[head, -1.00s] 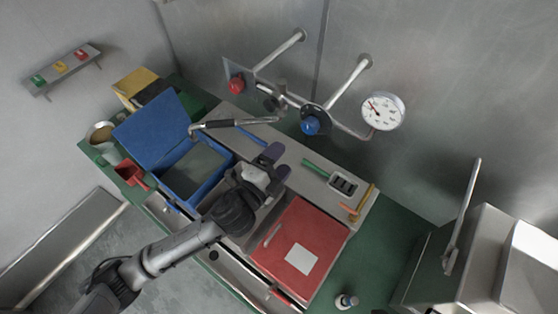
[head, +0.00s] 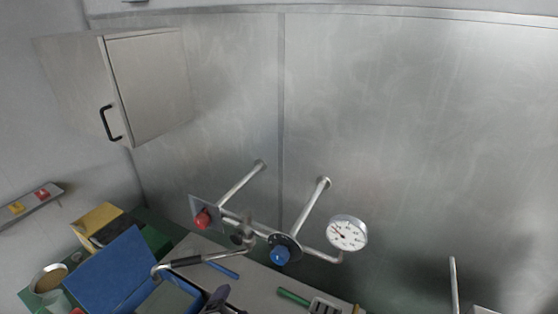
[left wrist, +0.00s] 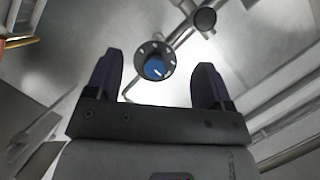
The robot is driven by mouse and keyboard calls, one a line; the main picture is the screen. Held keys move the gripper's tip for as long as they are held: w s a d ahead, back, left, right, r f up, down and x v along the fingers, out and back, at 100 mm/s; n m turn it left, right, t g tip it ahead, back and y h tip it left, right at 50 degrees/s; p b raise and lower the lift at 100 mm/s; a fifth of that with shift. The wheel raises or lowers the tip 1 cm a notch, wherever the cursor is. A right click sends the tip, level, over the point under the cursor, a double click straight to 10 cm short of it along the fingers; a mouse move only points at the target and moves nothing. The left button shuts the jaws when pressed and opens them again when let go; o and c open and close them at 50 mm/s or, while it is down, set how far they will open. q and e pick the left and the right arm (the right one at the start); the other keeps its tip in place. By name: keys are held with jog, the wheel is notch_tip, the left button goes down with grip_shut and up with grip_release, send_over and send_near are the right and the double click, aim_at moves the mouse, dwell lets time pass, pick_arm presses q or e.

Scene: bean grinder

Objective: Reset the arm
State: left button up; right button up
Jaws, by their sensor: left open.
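My left gripper (left wrist: 153,85) is open, its two dark fingers spread and empty in the left wrist view. A blue knob (left wrist: 155,67) on the wall pipes shows beyond and between the fingers, apart from them. In the head view only the finger tips of my left gripper (head: 217,298) show at the bottom edge, below the faucet spout. The rest of that arm is out of the frame. My right gripper is in neither view.
Wall pipes carry a red knob (head: 203,218), the blue knob (head: 281,254) and a round gauge (head: 347,233). A blue box lid (head: 108,272) stands open at lower left. A wall cabinet (head: 150,85) is shut. The upper wall is clear.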

pick_arm(q)
jog(key=s+a+r+n+g+y, duration=0.2)
jog(key=a+r+n, duration=0.2)
jog(key=n, duration=0.1)
jog(key=s+a+f+n+g+p, duration=0.2)
jog(key=s+f+g, duration=0.1)
jog(key=s, duration=0.6)
jog(key=s+a+f+n+g+p, duration=0.2)
jog(key=s+f, duration=0.3)
jog(key=s, duration=0.5)
jog(key=s+a+f+n+g+p, duration=0.2)
jog(key=s+a+f+g+p, duration=0.1)
jog(key=s, duration=0.6)
jog(key=shift+s+f+n+g, duration=0.2)
jog(key=shift+f+n+g, duration=0.25)
jog(key=shift+f, duration=0.45)
